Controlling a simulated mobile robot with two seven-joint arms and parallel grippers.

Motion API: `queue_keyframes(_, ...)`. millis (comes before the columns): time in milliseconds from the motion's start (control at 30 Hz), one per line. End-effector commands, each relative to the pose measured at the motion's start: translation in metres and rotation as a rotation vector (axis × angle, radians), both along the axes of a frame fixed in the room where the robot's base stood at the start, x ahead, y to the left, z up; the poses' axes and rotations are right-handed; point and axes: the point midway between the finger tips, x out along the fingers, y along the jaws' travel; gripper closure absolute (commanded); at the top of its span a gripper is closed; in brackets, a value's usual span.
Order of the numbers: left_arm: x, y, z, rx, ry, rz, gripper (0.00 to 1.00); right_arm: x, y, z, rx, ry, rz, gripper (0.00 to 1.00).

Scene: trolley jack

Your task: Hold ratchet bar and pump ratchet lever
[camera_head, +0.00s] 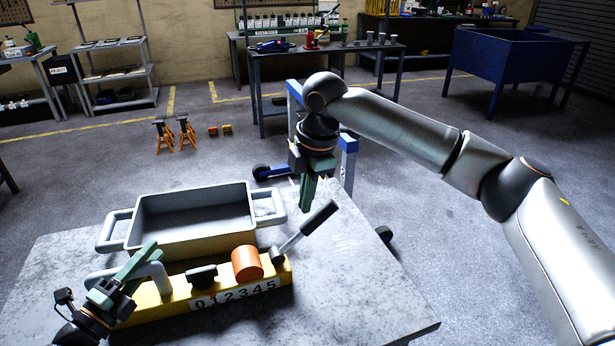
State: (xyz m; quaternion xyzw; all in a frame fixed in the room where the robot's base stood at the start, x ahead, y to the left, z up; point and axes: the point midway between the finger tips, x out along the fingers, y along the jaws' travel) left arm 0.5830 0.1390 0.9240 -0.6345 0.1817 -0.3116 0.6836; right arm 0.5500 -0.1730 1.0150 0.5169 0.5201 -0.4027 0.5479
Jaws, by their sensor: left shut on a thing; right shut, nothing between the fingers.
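The yellow ratchet bar (182,307), with a number strip from 0 to 5, lies on the table's front part. It has a grey arched handle (157,273) at its left end, and a black block and an orange cylinder on top. My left gripper (137,264) is shut on this handle; its fingers partly hide it. The ratchet lever (318,218), a grey rod with a black grip, leans up to the right from the bar's right end. My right gripper (306,200) is shut and empty, pointing down just left of and above the black grip. Whether they touch is unclear.
A grey tray (190,245) with side handles stands on the table (370,300) right behind the bar. The table's right side is bare. Orange jack stands (173,135), a workbench (330,50) and a blue bin (505,62) stand farther back.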

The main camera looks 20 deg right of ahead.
Motion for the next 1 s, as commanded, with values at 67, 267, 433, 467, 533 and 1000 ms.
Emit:
queue_keyframes(67, -0.001, -0.001, -0.001, 0.0, 0.001, -0.003, 1.0, 0.003, -0.011, -0.008, 0.0, 0.001, -0.008, 1.0)
queue_keyframes(267, -0.001, -0.001, -0.001, 0.0, 0.001, -0.003, 1.0, 0.006, -0.02, -0.02, 0.002, -0.001, -0.006, 1.0)
queue_keyframes(433, -0.001, -0.001, -0.001, 0.0, 0.001, -0.003, 1.0, 0.007, -0.022, -0.022, 0.002, -0.001, -0.004, 1.0)
queue_keyframes(467, -0.001, -0.001, -0.001, 0.0, 0.001, -0.003, 1.0, 0.007, -0.022, -0.022, 0.002, -0.001, -0.004, 1.0)
queue_keyframes(533, -0.001, -0.001, -0.001, 0.0, 0.001, -0.003, 1.0, 0.007, -0.022, -0.022, 0.002, -0.001, -0.005, 1.0)
queue_keyframes(1000, 0.0, 0.0, -0.001, 0.0, 0.001, -0.002, 1.0, 0.006, -0.033, -0.032, 0.092, 0.006, -0.006, 1.0)
